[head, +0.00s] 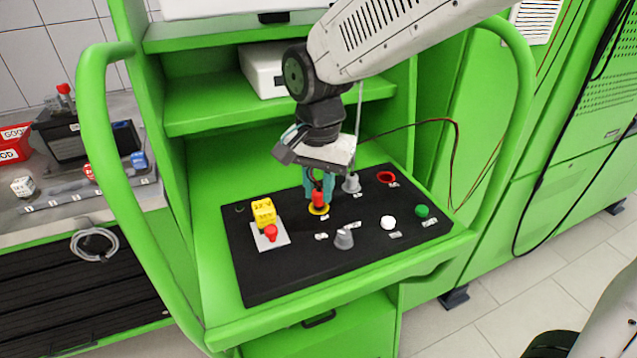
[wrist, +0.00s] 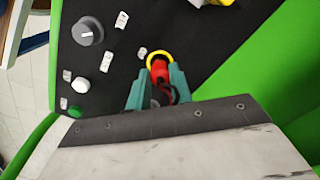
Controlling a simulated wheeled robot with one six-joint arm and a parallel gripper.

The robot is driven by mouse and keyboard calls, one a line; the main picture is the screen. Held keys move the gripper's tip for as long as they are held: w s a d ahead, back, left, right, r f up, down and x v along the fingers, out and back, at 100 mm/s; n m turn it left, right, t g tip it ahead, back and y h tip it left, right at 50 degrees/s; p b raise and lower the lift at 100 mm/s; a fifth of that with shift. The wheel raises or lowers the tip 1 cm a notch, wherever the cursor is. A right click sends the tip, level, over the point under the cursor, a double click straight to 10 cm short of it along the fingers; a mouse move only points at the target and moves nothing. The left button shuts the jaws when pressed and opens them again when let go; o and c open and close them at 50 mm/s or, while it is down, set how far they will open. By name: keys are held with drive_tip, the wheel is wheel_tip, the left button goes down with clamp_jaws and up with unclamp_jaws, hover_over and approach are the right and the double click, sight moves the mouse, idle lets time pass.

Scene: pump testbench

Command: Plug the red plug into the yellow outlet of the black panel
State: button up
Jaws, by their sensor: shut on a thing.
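The red plug (head: 317,198) is held between the teal fingers of my gripper (head: 318,180), which is shut on it. It points down at the yellow outlet (head: 319,210) on the black panel (head: 280,278). In the wrist view the red plug (wrist: 160,70) sits between my gripper's fingers (wrist: 157,85). Its tip overlaps the yellow outlet ring (wrist: 158,56). The plug hides most of the outlet's middle, so I cannot tell how deep the tip sits.
A yellow block (head: 264,212) and a red button (head: 270,233) are left of the plug. Grey knobs (head: 344,239), (head: 351,184), a white button (head: 388,222), a green button (head: 422,211) and a red ring outlet (head: 386,177) are also on the panel. Green rails (head: 100,150) flank it.

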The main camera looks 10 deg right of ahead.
drive_tip(key=shift+f, duration=0.55)
drive_tip(key=o, duration=1.3)
drive_tip(key=shift+r, duration=4.05)
